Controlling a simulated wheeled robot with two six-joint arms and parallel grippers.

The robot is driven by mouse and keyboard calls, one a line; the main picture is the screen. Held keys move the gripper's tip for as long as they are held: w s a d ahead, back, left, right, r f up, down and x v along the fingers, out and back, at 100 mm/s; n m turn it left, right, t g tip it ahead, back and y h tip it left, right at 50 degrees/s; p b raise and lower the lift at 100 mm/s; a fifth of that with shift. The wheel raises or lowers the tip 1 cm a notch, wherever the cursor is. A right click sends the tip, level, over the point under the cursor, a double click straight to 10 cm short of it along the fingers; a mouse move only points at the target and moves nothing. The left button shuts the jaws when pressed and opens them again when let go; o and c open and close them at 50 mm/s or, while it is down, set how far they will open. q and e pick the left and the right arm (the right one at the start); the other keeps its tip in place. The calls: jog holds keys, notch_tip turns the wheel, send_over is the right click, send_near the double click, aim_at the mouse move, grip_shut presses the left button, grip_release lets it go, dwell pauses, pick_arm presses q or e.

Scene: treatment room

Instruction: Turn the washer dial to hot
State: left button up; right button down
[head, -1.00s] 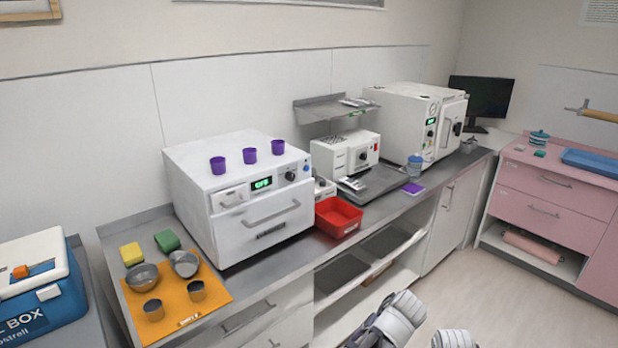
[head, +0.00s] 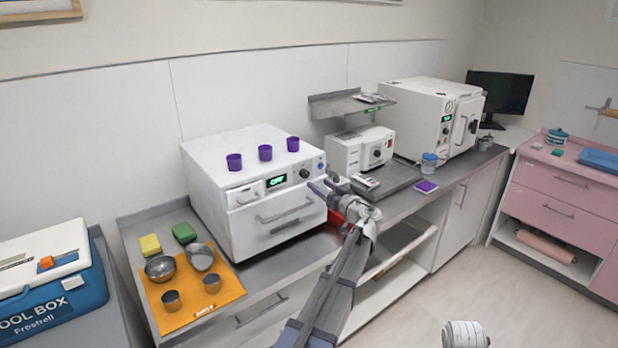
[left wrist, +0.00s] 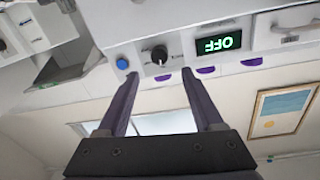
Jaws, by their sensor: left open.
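The washer (head: 225,205) is a white box-shaped machine on the steel counter, with a front drawer handle. Its green display (head: 276,181) reads OFF, and it shows upside down in the left wrist view (left wrist: 218,43). The dark dial (head: 304,173) sits right of the display, beside a blue button (left wrist: 122,63). In the left wrist view the dial (left wrist: 159,56) lies between the lines of the two fingers, just beyond the tips. My left gripper (head: 320,184) is open and empty in front of the panel. It appears apart from the dial. My right gripper is not in view.
Several purple cups (head: 265,153) stand on the washer. A red bin (head: 336,216) is partly hidden behind my left arm. An orange mat (head: 183,318) with metal bowls and cups lies at left. A small white machine (head: 345,152) stands at right.

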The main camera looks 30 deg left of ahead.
aim_at(306, 175)
pick_arm(q)
jog(key=x, duration=0.7)
jog(key=shift+w+a, duration=0.15)
jog(key=shift+a, duration=0.05)
grip_shut()
dwell(0.4)
